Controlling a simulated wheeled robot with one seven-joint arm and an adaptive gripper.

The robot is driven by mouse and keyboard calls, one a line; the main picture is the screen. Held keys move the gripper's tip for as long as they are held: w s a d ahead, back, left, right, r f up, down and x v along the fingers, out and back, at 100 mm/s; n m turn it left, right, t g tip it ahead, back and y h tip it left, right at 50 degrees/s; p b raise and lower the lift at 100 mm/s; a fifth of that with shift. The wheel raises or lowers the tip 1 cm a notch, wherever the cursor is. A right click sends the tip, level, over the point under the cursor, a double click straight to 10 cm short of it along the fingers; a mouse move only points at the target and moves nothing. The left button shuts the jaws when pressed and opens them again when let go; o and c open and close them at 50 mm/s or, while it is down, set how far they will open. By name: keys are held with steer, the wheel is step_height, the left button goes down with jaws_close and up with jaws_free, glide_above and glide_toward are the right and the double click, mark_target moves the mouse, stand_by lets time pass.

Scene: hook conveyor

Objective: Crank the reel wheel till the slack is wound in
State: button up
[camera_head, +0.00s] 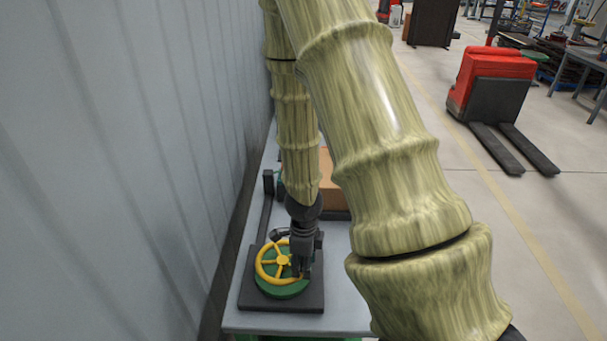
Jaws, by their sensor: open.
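The reel wheel (264,275) is a yellow spoked handwheel on a round green base (283,292). It sits on a dark square plate (312,303) at the near end of the bench. My gripper (300,270) is open at the wheel's right side, pointing down over the rim. Its fingers are small and partly dark against the plate, so I cannot tell whether they touch the rim or the crank knob. The slack line is not visible.
The grey bench (345,308) runs along the corrugated wall (130,170) on the left. A dark post (268,183) and a brown box (331,192) stand behind the wheel. A red pallet truck (495,85) stands on the open floor at right.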

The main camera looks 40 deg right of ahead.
steer(key=shift+r, duration=0.15)
step_height(320, 180, up, 12)
stand_by(1.2)
steer(key=shift+f, duration=0.2)
stand_by(0.6)
